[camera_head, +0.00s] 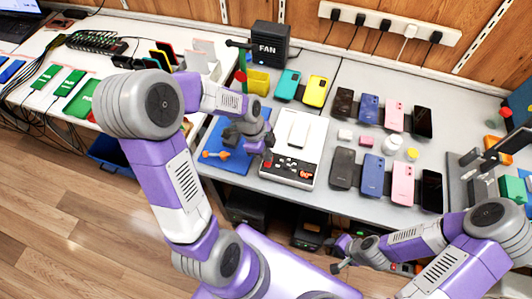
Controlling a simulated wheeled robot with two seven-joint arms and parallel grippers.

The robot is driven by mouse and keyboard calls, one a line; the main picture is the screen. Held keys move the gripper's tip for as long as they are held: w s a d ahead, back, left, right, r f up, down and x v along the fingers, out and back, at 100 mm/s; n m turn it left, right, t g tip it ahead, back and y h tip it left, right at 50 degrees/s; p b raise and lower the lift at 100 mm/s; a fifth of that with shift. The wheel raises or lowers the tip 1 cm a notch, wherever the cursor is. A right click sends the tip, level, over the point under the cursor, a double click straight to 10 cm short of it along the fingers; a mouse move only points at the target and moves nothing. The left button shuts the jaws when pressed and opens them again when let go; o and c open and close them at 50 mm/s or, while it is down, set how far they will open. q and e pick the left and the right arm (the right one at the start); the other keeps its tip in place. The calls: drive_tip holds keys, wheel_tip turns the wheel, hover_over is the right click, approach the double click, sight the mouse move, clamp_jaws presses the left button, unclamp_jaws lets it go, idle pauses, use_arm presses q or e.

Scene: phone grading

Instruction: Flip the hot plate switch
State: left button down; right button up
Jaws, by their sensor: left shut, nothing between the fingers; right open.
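The hot plate (312,150) is a pale slab on the grey table with a dark control panel (294,169) along its front edge and a lit orange display at the panel's right. A white phone-shaped piece (299,128) lies on its top. My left gripper (267,148) is shut and empty, at the left edge of the hot plate near the panel's left end. I cannot tell whether it touches the panel. The switch itself is too small to make out, and the gripper may cover it. My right gripper (339,257) is open and low, in front of the table's front edge.
A blue mat (228,158) with an orange-handled tool lies left of the hot plate. A black fan box (270,43) and a yellow holder (257,81) are behind. A metal stand (490,158) is far right.

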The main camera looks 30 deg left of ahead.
use_arm(q)
wheel_tip(320, 180, up, 4)
drive_tip(key=shift+s+f+p, duration=0.15)
drive_tip(key=shift+f+p, duration=0.05)
drive_tip(key=shift+p, duration=0.9)
drive_tip(key=s+p+v, duration=0.1)
drive_tip(key=p+v, duration=0.1)
drive_tip(key=v, duration=0.7)
drive_tip(key=shift+s, duration=0.25)
drive_tip(key=shift+r, duration=0.1)
